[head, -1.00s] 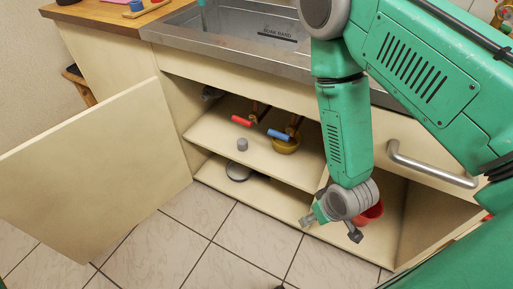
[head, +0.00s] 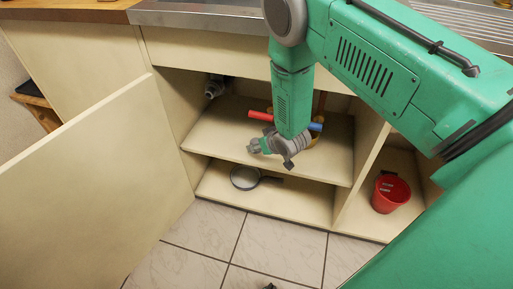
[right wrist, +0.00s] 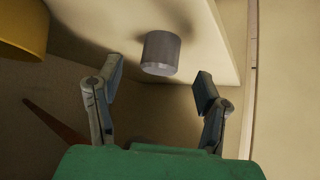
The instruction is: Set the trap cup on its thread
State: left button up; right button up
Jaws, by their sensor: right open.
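The trap cup, a small grey cylinder (right wrist: 160,53), stands on the cabinet shelf near its front edge in the right wrist view. My right gripper (right wrist: 153,88) is open and empty, with its fingers apart and the cup just beyond the gap between them. In the head view my right gripper (head: 253,146) is inside the cabinet above the shelf and seems to cover the cup. A grey pipe fitting (head: 215,87) shows at the cabinet's upper left. I cannot make out its thread.
Red (head: 262,115) and blue (head: 315,127) handles sit behind my right gripper. A yellow bowl-like thing (right wrist: 20,30) is at the wrist view's upper left. A round dark-rimmed item (head: 244,177) lies on the lower shelf. A red bucket (head: 390,193) stands right. An open door (head: 90,190) is left.

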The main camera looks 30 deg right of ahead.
jog(key=shift+w+a+f, duration=0.2)
jog(key=shift+w+f, duration=0.05)
jog(key=shift+w, duration=0.05)
jog(key=b+x, duration=0.2)
jog(key=x, duration=0.1)
jog(key=shift+w+f+b, duration=0.15)
jog(key=shift+f+b, duration=0.15)
jog(key=shift+b, duration=0.1)
jog(key=shift+w+d+f, duration=0.2)
jog(key=shift+w+f, duration=0.05)
jog(key=shift+w+d, duration=0.1)
jog(key=shift+d, duration=0.05)
jog(key=shift+r, duration=0.1)
jog(key=c, duration=1.2)
jog(key=shift+a, duration=0.2)
